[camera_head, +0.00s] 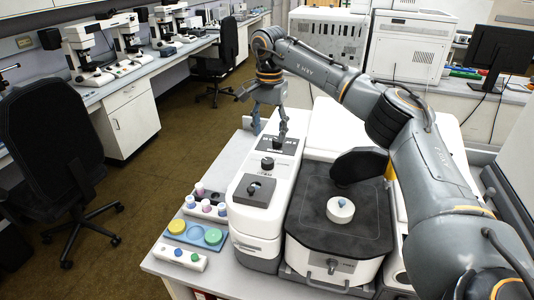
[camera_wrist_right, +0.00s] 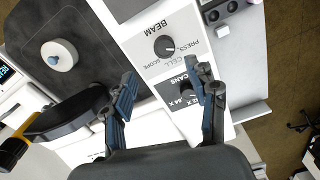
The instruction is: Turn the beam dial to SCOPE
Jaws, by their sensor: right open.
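The beam dial (camera_wrist_right: 164,46) is a round black knob on a grey panel labelled BEAM, with PRESS, CELL and SCOPE printed around it. Its light mark seems to point toward PRESS, but it is small. In the head view the beam dial (camera_head: 267,163) sits on top of the narrow white instrument. My right gripper (camera_head: 269,131) is open and empty, pointing down over the panel behind the dial. In the right wrist view its fingers (camera_wrist_right: 163,79) are spread, with the beam dial beyond their tips and the SCANS dial (camera_wrist_right: 187,87) near the right finger. My left gripper is not in view.
The sample unit, with a dark top (camera_head: 312,232) and white disc (camera_head: 340,210), stands right of the instrument. Vials (camera_head: 206,205) and a tray with green and yellow discs (camera_head: 177,226) lie to the left. A dark rounded arm (camera_head: 358,166) stands beside the disc.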

